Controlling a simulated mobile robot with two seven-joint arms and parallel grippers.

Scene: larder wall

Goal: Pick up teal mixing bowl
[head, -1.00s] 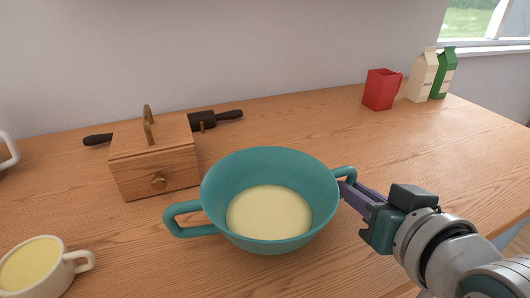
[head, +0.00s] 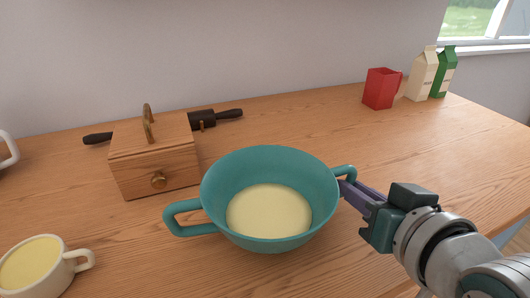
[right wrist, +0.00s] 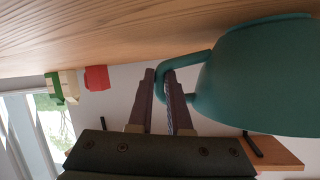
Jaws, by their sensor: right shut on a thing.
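The teal mixing bowl (head: 222,177) stands upright on the wooden counter in the head view, with pale cream contents inside. It has a loop handle on its left and one on its right. My right gripper (head: 346,186) is shut on the right handle. In the right wrist view the two fingers (right wrist: 164,82) sit on either side of the handle of the teal mixing bowl (right wrist: 255,80). My left gripper is not in view.
A wooden box (head: 155,168) and dark rolling pin (head: 230,116) are behind left. A cream cup (head: 35,268) with yellow contents is at front left. A red pitcher (head: 380,90), a white carton (head: 421,76) and a green carton (head: 443,75) stand at back right. The counter right of the bowl is clear.

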